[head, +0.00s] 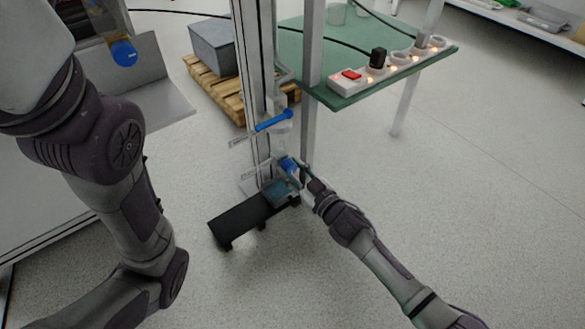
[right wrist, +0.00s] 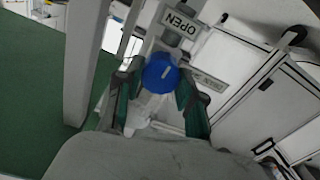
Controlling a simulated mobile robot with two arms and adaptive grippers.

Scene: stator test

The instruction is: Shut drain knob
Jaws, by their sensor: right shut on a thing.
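The round blue drain knob (head: 289,165) is low on the tall metal frame in the head view. In the right wrist view the knob (right wrist: 160,73) shows large, with a pale mark on its face. My right gripper (head: 299,171) reaches it from the lower right. In the right wrist view its two green-and-grey fingers (right wrist: 157,88) stand on either side of the knob and are shut on it. My left gripper is out of view.
A blue lever (head: 274,121) is above the knob. A black stand (head: 240,220) is on the floor below. A green shelf (head: 425,66) with a power strip (head: 398,58) is at upper right. A grey box on a pallet (head: 205,80) is behind. Floor at right is clear.

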